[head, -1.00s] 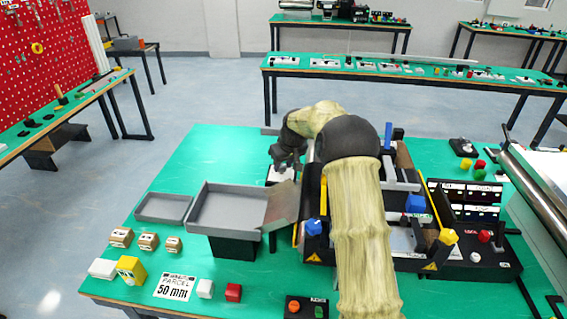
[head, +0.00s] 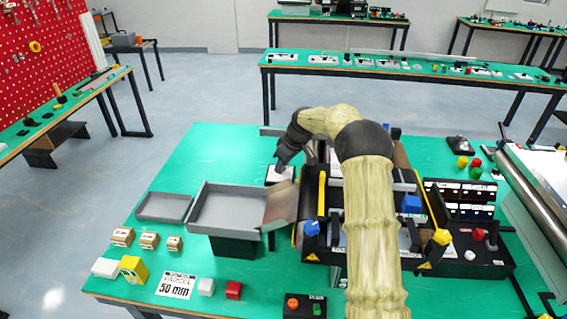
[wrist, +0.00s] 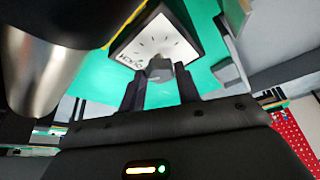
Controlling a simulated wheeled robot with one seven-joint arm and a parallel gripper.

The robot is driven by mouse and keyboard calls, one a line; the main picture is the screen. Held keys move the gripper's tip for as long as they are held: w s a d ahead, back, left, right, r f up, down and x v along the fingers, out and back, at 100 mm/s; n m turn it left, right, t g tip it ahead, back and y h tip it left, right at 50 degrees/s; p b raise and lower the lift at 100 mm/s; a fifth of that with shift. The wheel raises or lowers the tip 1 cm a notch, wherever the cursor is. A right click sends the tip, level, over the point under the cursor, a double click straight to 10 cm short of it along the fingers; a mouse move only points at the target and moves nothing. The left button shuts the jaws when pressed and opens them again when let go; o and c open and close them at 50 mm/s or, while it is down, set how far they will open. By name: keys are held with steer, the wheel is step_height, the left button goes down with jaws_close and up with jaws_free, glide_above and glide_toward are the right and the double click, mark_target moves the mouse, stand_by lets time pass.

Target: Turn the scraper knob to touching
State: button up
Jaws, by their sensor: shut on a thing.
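The scraper knob (wrist: 158,65) is a small grey knob on a white dial face (wrist: 160,38) with tick marks, set in a dark-edged box. Printed lettering shows at the left of the dial in the wrist view, only partly readable. My gripper (wrist: 160,80) is shut on the knob, with one dark finger on each side of it. In the head view, my gripper (head: 281,163) points down at the white-topped dial box (head: 273,177) behind the grey chute. The knob is hidden there, and its exact pointing is unclear.
A grey tray (head: 195,221) with a chute (head: 281,206) stands left of the conveyor. Several small boxes lie at the front left. My arm covers much of the conveyor.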

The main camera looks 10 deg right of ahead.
steer(key=o, duration=1)
steer(key=shift+c, duration=0.2)
steer(key=b+v, duration=0.2)
steer(key=v, duration=1.5)
steer(key=shift+s+r, duration=0.15)
steer(key=shift+s, duration=0.05)
steer(key=shift+d, duration=0.1)
